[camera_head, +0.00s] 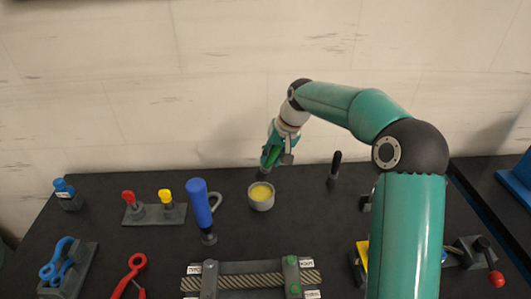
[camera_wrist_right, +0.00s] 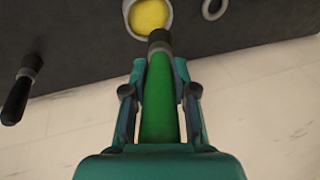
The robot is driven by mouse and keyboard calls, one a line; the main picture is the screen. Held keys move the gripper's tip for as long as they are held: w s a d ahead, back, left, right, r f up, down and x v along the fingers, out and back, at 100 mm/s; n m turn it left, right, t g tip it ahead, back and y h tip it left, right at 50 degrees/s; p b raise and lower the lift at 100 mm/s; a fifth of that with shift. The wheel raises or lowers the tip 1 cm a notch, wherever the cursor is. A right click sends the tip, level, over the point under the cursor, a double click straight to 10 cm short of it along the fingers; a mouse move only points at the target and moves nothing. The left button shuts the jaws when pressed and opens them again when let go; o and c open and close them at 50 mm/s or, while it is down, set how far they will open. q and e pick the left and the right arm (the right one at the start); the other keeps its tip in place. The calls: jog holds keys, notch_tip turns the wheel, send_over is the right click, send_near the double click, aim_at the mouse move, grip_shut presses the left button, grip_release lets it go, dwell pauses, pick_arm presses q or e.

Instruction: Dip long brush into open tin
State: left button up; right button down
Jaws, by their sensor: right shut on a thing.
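The open tin (camera_head: 261,204) is a small grey cup with yellow contents, standing upright on the dark table. It also shows at the top of the wrist view (camera_wrist_right: 130,16). My right gripper (camera_head: 272,157) is shut on the green handle of a brush (camera_wrist_right: 158,105). The brush's dark end (camera_wrist_right: 159,40) points toward the tin and appears just at the near rim in the wrist view. In the head view it appears just behind and above the tin. Whether it touches the rim, I cannot tell. My left gripper is not in view.
A blue-handled tool (camera_head: 199,203) stands left of the tin, with a grey ring (camera_head: 216,201) beside it. A black-handled tool (camera_head: 335,168) stands to the right. Red and yellow knobs (camera_head: 166,196) sit farther left.

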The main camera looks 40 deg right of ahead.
aim_at(270, 169)
notch_tip(270, 169, down, 5)
jog(key=b, duration=0.4)
jog(key=shift+a, duration=0.15)
jog(key=shift+f, duration=0.3)
dwell(0.4)
jog(key=shift+f+b, duration=0.55)
jog(key=shift+b, duration=0.05)
jog(key=shift+s, duration=0.1)
dwell(1.1)
notch_tip(270, 169, up, 7)
jog(key=p, duration=0.6)
jog(key=shift+f, duration=0.1)
dwell(0.9)
